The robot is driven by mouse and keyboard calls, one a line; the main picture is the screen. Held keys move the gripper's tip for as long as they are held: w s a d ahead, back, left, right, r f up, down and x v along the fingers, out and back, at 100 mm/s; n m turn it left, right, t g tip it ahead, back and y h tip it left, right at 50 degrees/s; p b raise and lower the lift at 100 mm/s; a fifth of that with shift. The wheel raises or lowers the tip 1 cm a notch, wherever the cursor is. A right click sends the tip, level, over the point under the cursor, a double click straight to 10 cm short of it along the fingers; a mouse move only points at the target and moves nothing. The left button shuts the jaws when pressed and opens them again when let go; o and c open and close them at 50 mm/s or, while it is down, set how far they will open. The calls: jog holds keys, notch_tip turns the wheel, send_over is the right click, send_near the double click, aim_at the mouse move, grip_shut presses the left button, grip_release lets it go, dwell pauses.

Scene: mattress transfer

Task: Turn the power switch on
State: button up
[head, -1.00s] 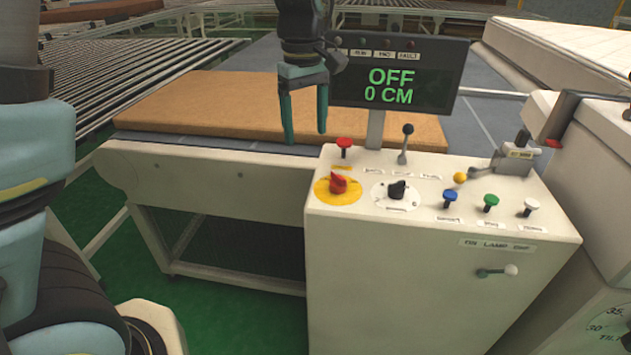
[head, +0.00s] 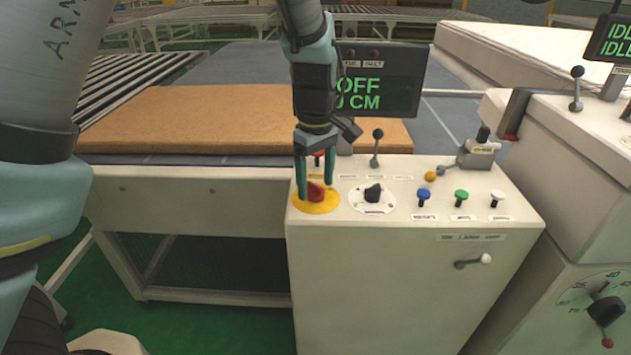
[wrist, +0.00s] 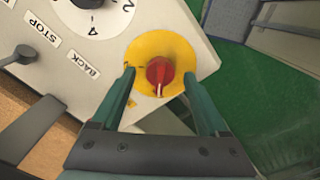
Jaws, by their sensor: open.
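The power switch is a red rotary knob (head: 316,191) on a yellow round plate (head: 327,204), at the left end of the white control box top. In the wrist view the red knob (wrist: 160,71) sits between my two fingertips, on its yellow plate (wrist: 178,47). My gripper (head: 314,192) points down over the switch, its fingers open on either side of the knob. The fingers look apart from the knob in the wrist view (wrist: 158,80). The display (head: 385,85) behind reads OFF and 0 CM, partly hidden by my arm.
A black selector knob (head: 374,193) is right of the switch. A red button (head: 319,157) is behind my fingers. A lever (head: 377,148) and blue (head: 424,197), green (head: 461,197) and white (head: 497,198) buttons stand on the same box. A brown mattress slab (head: 180,118) lies behind.

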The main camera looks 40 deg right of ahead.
jog(key=shift+f, duration=0.6)
grip_shut()
dwell(0.3)
